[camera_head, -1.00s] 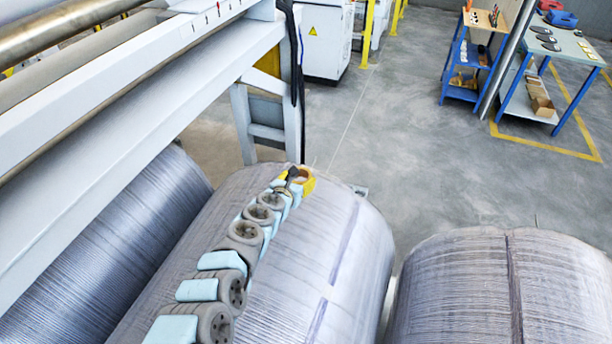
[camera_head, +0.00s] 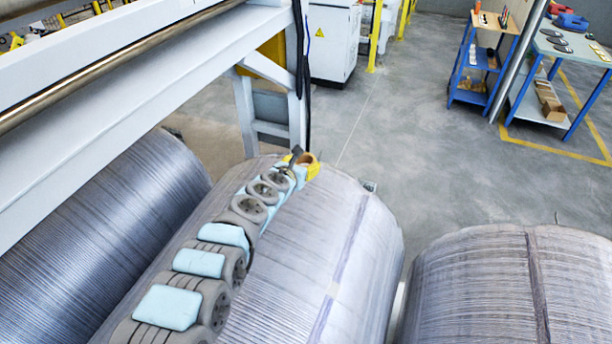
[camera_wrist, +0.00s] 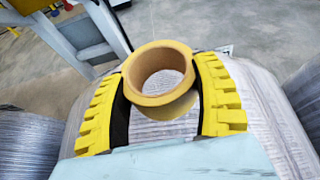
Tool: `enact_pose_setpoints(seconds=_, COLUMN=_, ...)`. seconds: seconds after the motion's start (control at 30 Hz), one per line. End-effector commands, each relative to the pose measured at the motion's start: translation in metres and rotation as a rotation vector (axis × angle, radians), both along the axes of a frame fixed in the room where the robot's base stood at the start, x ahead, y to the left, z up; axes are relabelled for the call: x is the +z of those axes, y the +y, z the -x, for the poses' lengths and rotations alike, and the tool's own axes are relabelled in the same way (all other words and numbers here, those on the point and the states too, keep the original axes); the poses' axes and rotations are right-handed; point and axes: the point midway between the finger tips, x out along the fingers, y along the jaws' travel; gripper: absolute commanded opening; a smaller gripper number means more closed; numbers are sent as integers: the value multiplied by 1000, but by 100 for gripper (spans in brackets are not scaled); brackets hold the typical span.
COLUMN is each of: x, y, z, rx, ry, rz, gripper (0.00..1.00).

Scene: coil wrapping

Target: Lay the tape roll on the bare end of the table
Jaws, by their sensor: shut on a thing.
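The tape roll is a yellow-tan ring with an open middle. It sits between the yellow, ridged fingers of my gripper (camera_wrist: 163,95), which are shut on the tape roll (camera_wrist: 160,99) from both sides. In the head view my gripper (camera_head: 299,164) is at the end of my arm, with the tape roll (camera_head: 308,157) small and partly hidden in it, in front of a large wrapped coil. The table (camera_head: 574,44) stands far off at the upper right, with a greenish top and blue legs. Black discs, tools and blue and red items lie on it.
A blue shelf cart (camera_head: 468,62) stands left of the table, with a grey post between them. Large wrapped coils (camera_head: 335,235) lie below. A pale machine beam (camera_head: 150,90) crosses the left. Grey floor (camera_head: 410,150) is clear between the coils and table.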

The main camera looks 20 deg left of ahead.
Motion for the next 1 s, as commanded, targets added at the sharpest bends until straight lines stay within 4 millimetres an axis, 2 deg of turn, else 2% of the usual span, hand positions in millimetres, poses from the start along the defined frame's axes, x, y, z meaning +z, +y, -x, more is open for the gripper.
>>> enact_pose_setpoints(seconds=0.03, x=-7, y=0, z=-2, rx=-2, ry=0, rz=-5, gripper=29)
enact_pose_setpoints(seconds=0.33, x=-9, y=1, z=-13, rx=-2, ry=-2, rz=-2, gripper=29)
enact_pose_setpoints(seconds=0.47, x=-8, y=2, z=-23, rx=-2, ry=-4, rz=3, gripper=29)
enact_pose_setpoints(seconds=1.0, x=-26, y=11, z=-58, rx=-1, ry=-3, rz=1, gripper=29)
